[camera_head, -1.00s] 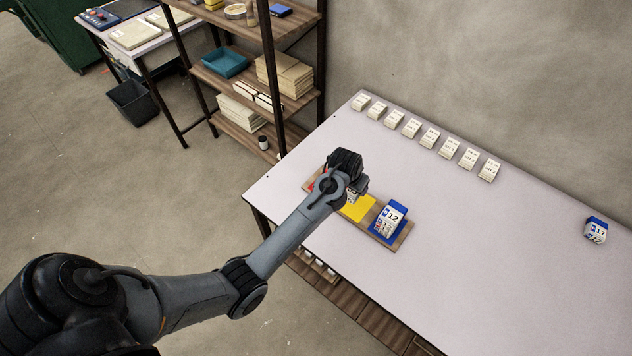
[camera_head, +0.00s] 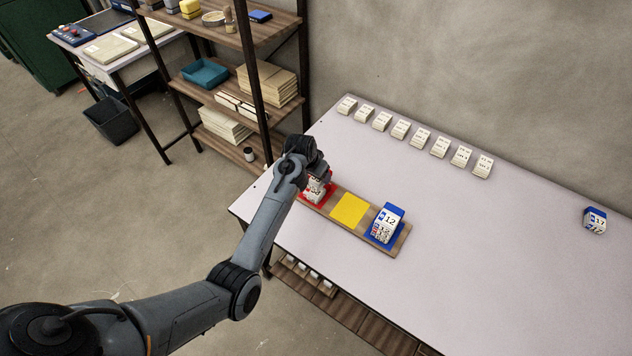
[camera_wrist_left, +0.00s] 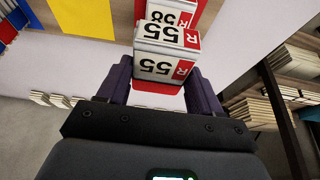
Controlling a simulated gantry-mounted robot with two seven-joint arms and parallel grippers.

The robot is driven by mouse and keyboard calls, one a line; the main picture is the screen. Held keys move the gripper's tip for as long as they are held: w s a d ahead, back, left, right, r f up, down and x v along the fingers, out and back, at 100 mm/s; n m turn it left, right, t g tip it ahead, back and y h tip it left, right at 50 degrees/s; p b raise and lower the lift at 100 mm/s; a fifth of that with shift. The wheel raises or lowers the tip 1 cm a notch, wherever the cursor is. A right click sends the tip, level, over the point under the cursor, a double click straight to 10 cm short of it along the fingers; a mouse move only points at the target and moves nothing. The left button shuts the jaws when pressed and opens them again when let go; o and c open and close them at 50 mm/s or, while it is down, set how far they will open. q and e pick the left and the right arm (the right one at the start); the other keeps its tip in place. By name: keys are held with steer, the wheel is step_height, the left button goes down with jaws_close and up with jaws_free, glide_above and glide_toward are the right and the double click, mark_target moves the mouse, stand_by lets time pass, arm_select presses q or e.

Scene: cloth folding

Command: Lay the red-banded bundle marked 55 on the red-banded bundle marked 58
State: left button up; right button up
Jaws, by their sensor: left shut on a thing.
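My left gripper (camera_head: 321,177) is over the left end of the wooden board, at the red pad (camera_head: 304,198). In the left wrist view its two fingers (camera_wrist_left: 162,92) are closed on the white, red-banded bundle marked 55 (camera_wrist_left: 163,69). The bundle marked 58 (camera_wrist_left: 172,17) shows just beyond it, also white with a red band, partly hidden by the 55 bundle. I cannot tell whether the two touch. In the head view the gripper covers much of the stack. My right gripper is out of view.
The board (camera_head: 367,239) also bears a bare yellow pad (camera_head: 349,209) and a blue-banded bundle marked 12 (camera_head: 387,223) on blue. Several white bundles (camera_head: 420,138) line the table's back edge. Another blue-banded bundle (camera_head: 595,220) stands far right. A shelf rack (camera_head: 256,90) stands beyond the table's left end.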

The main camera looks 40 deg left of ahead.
mark_target(316, 181)
arm_select(q)
steer(key=shift+a+f, duration=0.15)
steer(key=shift+f, duration=0.1)
step_height(316, 181, down, 3)
steer(key=shift+f+b, duration=0.1)
steer(key=shift+b, duration=0.4)
steer(key=shift+f, duration=0.2)
steer(key=shift+f, duration=0.2)
steer(key=o, duration=1.1)
steer(key=shift+r, duration=0.1)
